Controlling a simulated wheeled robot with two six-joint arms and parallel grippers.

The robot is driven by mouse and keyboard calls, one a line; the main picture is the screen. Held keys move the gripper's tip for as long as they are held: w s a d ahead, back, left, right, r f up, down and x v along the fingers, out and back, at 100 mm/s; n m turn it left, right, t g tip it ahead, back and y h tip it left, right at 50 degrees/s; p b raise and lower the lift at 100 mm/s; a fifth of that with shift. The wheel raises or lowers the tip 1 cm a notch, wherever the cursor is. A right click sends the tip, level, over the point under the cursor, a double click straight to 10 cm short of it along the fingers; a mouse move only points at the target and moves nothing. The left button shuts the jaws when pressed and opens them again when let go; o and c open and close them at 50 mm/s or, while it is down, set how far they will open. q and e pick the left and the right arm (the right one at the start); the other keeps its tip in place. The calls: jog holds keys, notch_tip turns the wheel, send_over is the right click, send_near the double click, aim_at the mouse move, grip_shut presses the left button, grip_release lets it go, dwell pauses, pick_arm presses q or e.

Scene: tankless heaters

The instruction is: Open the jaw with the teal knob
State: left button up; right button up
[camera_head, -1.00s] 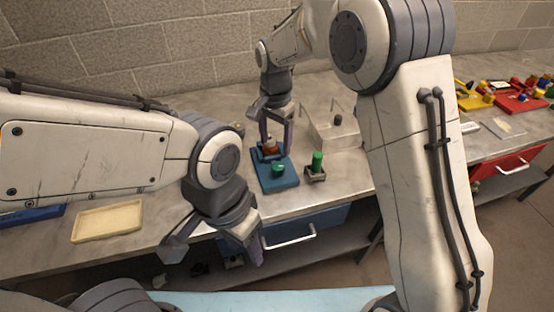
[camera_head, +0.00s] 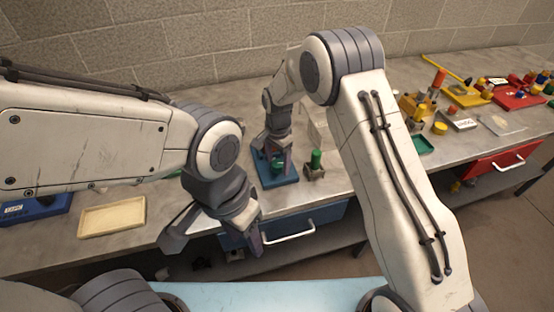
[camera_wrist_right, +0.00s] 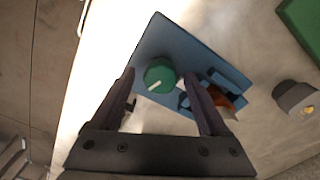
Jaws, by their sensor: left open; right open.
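The teal knob (camera_head: 278,167), round with a white mark in the right wrist view (camera_wrist_right: 160,75), sits on a blue base plate (camera_head: 283,182). In the right wrist view the plate (camera_wrist_right: 180,45) also bears a blue jaw-like fixture (camera_wrist_right: 230,77) with an orange-brown piece (camera_wrist_right: 235,102), partly hidden by a finger. My right gripper (camera_head: 275,160) is open over the plate; in its wrist view the fingertips (camera_wrist_right: 158,78) stand either side of the knob. I cannot tell whether they touch it. My left gripper (camera_head: 217,238) is open and empty in front of the bench edge.
A small block with a green cylinder (camera_head: 316,158) stands just right of the plate. A pale box (camera_head: 320,130) is behind it. A beige tray (camera_head: 112,217) lies at left. Yellow (camera_head: 465,95) and red (camera_head: 518,97) boards with small parts are at far right. A blue drawer is below.

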jog(key=shift+c, duration=0.3)
grip_shut()
jog(key=shift+n, duration=0.3)
jog(key=n+b, duration=0.1)
jog(key=n, duration=0.3)
jog(key=shift+n, duration=0.3)
jog(key=n, duration=0.5)
jog(key=shift+n, duration=0.3)
jog(key=n, duration=0.5)
jog(key=shift+b, duration=0.4)
jog(key=n, duration=0.5)
